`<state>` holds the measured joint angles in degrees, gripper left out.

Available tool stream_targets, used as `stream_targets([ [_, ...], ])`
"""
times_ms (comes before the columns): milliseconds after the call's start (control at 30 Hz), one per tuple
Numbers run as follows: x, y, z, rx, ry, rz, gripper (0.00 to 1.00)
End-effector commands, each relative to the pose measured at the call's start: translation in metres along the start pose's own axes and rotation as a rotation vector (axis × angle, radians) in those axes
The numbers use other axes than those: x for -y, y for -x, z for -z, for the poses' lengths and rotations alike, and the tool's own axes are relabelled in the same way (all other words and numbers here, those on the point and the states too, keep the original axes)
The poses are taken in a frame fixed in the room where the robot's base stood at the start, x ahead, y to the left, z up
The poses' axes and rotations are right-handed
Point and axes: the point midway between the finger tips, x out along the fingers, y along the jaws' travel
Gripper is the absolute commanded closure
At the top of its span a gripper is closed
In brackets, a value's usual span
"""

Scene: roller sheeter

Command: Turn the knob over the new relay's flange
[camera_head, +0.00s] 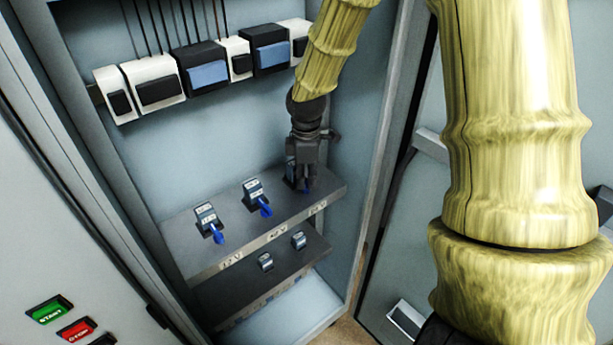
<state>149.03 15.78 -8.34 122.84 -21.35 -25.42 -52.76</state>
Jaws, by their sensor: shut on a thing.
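My gripper (305,184) points down at the right end of the upper grey shelf (240,240) inside the cabinet. It is shut at the right-hand relay (291,173), at its blue knob (306,190). The gripper hides most of this relay and part of the knob, so the knob's angle and the flange cannot be made out. Two like relays stand to the left, the middle one (253,191) and the left one (207,216). Each has a blue knob in front of its base.
A lower shelf (225,300) carries two small grey parts (265,261). A row of white and black modules (155,85) with cables hangs on the back wall. The cabinet's right side wall (365,150) stands close to my gripper. Green START (49,310) and red STOP (77,329) buttons are at lower left.

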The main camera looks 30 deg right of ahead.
Motion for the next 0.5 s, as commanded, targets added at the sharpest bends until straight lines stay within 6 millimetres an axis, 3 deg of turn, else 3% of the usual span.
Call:
stream_targets([
  [333,-0.0015,0.0013,0.0007,-0.001,-0.003,-0.004,1.00],
  [400,-0.0016,0.0013,0.0007,-0.002,-0.003,-0.004,0.80],
  [500,-0.0013,0.0011,0.0006,-0.001,-0.003,-0.003,0.80],
])
